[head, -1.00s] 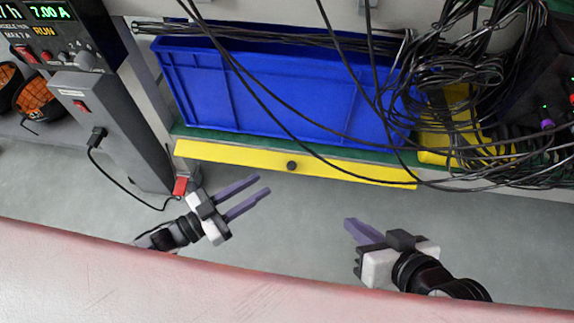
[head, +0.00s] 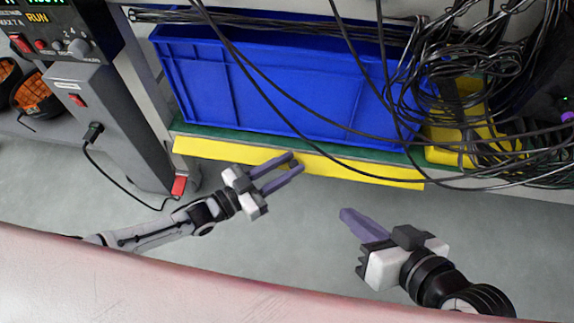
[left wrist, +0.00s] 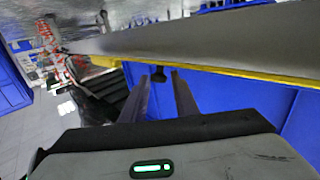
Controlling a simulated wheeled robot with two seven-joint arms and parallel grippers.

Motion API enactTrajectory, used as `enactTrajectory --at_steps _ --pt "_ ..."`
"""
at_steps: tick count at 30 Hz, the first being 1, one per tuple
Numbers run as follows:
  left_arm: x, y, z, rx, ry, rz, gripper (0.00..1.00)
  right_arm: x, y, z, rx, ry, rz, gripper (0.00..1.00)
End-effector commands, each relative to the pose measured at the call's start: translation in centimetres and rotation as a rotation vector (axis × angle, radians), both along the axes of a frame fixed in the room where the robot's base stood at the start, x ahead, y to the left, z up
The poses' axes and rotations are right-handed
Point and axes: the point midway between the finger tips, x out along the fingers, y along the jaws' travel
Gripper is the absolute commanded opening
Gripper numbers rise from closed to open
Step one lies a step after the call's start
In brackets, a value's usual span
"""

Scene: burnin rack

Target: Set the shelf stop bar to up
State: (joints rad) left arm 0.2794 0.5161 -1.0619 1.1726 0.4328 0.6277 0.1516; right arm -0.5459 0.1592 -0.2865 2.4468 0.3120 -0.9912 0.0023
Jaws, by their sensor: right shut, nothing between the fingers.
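The yellow shelf stop bar (head: 380,176) runs along the front edge of the green shelf, in front of and below the blue bin. It appears lowered, with its face showing below the shelf edge. My left gripper (head: 297,162) is open, its two purple fingers at the middle of the bar, around the dark knob. In the left wrist view the dark knob (left wrist: 158,75) shows between the parted fingers, and the yellow bar (left wrist: 230,71) crosses behind. Contact with the knob cannot be told. My right gripper (head: 346,214) is shut and empty, apart from the bar at lower right.
A blue bin (head: 285,85) stands on the green shelf (head: 240,136). Loose black cables (head: 440,75) hang at the right, and some cross in front of the bin and bar. A grey power unit (head: 125,125) with a cord stands at the left. The floor before the bar is clear.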

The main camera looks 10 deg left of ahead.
Motion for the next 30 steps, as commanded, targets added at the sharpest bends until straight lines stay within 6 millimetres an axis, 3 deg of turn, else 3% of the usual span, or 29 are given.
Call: enactTrajectory --at_steps 4,9,30 --pt "-0.01 0.00 0.02 0.000 0.000 0.000 0.26 -0.01 0.01 0.03 0.000 0.000 0.000 0.00" --pt "-0.01 0.04 0.03 0.000 0.000 0.000 0.00 -0.02 0.01 0.02 0.001 0.000 0.001 0.00" --pt "0.08 0.18 0.07 0.000 0.003 0.003 0.00 -0.07 -0.02 -0.07 -0.004 0.002 0.002 0.00"
